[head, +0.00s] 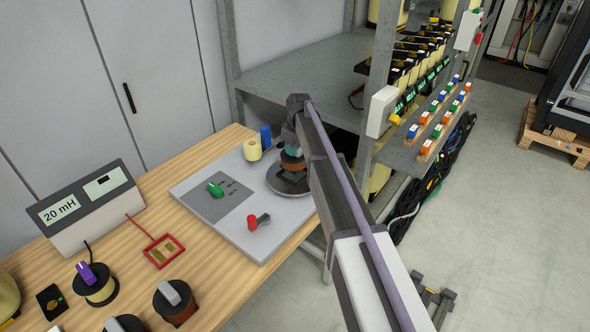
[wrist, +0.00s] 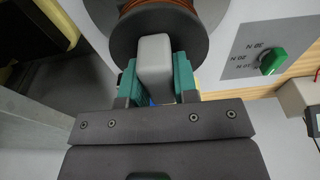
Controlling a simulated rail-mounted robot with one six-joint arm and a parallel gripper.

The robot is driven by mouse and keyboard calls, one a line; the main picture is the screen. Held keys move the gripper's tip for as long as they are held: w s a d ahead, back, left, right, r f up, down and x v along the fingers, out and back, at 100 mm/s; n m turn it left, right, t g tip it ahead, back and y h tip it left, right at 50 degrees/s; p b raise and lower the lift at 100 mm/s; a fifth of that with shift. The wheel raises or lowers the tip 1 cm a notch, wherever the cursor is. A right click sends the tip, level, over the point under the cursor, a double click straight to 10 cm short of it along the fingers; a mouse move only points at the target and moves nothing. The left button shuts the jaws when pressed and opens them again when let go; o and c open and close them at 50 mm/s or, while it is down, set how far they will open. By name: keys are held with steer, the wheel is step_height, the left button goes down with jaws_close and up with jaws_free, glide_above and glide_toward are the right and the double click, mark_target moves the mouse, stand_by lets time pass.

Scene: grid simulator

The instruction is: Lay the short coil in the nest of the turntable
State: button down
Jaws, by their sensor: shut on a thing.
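My gripper (wrist: 156,68) has its teal fingers shut on the grey grip block (wrist: 154,48) of a coil with a dark flange (wrist: 122,42) and copper winding. In the head view the coil's copper band (head: 292,164) shows beneath my gripper, over the dark round turntable (head: 276,184) on the light grey board. The coil looks upright and roughly centred there. My arm and the coil hide the nest, and I cannot tell whether the coil touches it.
A meter (head: 80,208) reads 20 mH. More coils (head: 174,302) stand at the bench's front left. A metal shelf post (head: 375,90) rises near my arm.

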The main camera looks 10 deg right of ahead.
steer(key=shift+f, duration=0.2)
step_height(320, 180, down, 4)
steer(key=b, duration=0.3)
steer(key=shift+b, duration=0.3)
steer(key=shift+r, duration=0.35)
steer(key=shift+f, duration=0.25)
steer(key=c, duration=0.9)
jaws_free()
steer(key=r+p, duration=0.8)
steer(key=s+d+r+p, duration=0.1)
steer(key=r+p, duration=0.3)
steer(key=shift+r+p, duration=0.35)
steer(key=s+m, duration=0.2)
steer(key=s, duration=1)
steer(key=s+m, duration=0.3)
steer(key=s, duration=1)
steer(key=s+m+g+h, duration=0.1)
steer(key=s+m, duration=0.2)
steer(key=s, duration=0.9)
steer(key=shift+s+a+f, duration=0.25)
steer(key=shift+a, duration=0.15)
